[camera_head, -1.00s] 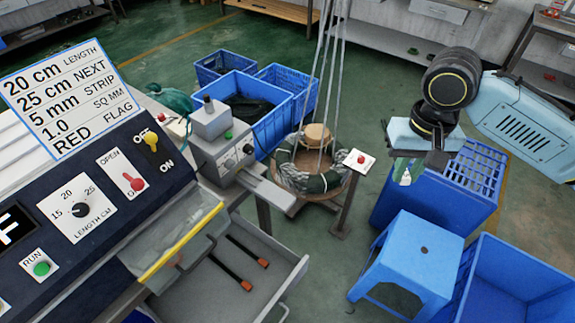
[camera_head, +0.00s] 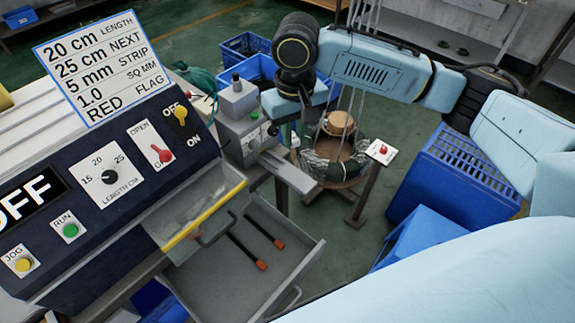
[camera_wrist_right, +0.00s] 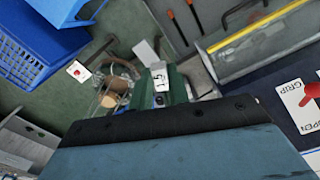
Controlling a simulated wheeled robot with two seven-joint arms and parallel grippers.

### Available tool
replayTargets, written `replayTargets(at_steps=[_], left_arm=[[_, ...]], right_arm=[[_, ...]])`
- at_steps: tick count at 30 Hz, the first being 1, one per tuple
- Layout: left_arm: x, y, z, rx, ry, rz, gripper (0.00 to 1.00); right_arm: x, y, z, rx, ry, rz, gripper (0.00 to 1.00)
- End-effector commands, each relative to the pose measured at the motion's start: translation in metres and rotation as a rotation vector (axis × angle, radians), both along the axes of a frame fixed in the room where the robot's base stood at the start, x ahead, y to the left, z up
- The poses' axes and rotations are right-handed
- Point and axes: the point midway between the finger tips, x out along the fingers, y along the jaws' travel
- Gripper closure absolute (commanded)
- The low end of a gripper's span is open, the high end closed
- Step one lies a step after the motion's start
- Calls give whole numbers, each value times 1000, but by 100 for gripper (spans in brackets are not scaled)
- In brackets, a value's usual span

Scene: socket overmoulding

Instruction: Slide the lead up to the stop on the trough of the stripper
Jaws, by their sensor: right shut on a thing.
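My right gripper (camera_head: 291,140) points down just right of the stripper body, behind the trough in the picture. In the wrist view my right gripper (camera_wrist_right: 161,88) is shut, with a white tag (camera_wrist_right: 159,77) reading about 1.5 between its green fingers. The tag seems to belong to the lead; the wire itself is too small to make out. The stop cannot be told apart. My left gripper is not in view.
The console (camera_head: 120,190) with its sign card (camera_head: 103,66) fills the left. An open grey drawer (camera_head: 245,265) holds two orange-tipped tools. A coil of cable (camera_head: 335,165), a red-button post (camera_head: 381,151) and blue crates (camera_head: 455,185) stand beyond the trough.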

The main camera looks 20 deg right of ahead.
Motion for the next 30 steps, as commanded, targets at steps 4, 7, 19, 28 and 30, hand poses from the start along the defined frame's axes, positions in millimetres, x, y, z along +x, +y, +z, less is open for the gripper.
replayTargets(at_steps=[4, 7, 19, 28, 30], left_arm=[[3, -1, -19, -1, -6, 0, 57], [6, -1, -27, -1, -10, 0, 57], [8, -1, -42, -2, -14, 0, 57], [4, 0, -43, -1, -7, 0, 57], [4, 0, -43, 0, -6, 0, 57]], right_arm=[[22, -20, -68, -2, 10, 92, 100], [33, -36, -107, -1, 7, 165, 100], [41, -78, -193, 1, -2, 339, 100], [41, -82, -198, 0, -5, 356, 100], [41, -82, -198, 0, -5, 356, 100]])
